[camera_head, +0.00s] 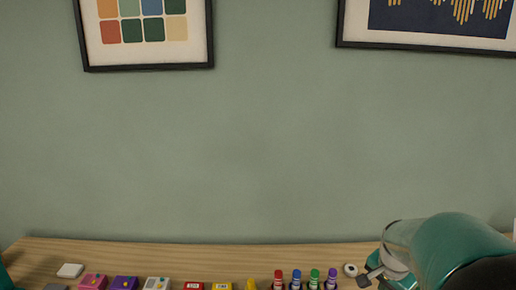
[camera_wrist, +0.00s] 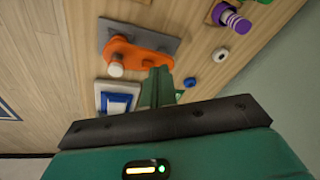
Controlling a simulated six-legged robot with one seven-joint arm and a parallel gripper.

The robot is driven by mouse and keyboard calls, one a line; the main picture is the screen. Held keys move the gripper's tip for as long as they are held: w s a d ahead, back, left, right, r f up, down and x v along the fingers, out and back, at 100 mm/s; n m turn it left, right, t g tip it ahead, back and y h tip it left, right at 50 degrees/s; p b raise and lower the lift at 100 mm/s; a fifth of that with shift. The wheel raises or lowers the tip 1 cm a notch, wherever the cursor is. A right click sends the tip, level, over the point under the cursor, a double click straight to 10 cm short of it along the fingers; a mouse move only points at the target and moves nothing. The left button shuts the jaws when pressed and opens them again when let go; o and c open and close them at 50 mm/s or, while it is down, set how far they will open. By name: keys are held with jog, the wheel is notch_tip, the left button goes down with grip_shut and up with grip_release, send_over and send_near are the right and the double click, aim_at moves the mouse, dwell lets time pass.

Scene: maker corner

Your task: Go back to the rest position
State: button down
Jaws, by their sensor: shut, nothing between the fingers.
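My gripper (camera_wrist: 158,82) is shut and empty in the wrist view, its two green fingers together above the wooden table (camera_wrist: 45,60). An orange piece with a white peg (camera_wrist: 135,54) lies on a grey plate just beyond and left of the fingertips. I cannot tell the exact gap between them. In the head view my teal arm comes in at the lower right, over the right end of the table (camera_head: 200,254). The gripper end is low and partly cut off there.
Coloured markers (camera_head: 296,277) stand in a row left of my arm. A white ring (camera_head: 350,269) lies beside it. Several small boxes, including a pink one (camera_head: 93,281), line the table's left. A blue and white block (camera_wrist: 117,100) is near the fingers. The green wall (camera_head: 270,150) rises behind.

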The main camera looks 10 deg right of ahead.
jog(key=s+a+r+n+t, duration=0.1)
jog(key=s+a+r+n, duration=0.2)
jog(key=a, duration=0.5)
jog(key=s+a+r+n+t+y, duration=0.1)
jog(key=s+a+r+n, duration=0.2)
jog(key=a+n, duration=0.3)
jog(key=s+a+r+n+t+y, duration=0.1)
jog(key=s+a+r+n, duration=0.2)
jog(key=a, duration=0.9)
notch_tip(320, 180, up, 2)
jog(key=shift+a+r+n+t, duration=0.15)
jog(key=shift+n+t, duration=0.15)
jog(key=shift+n, duration=0.8)
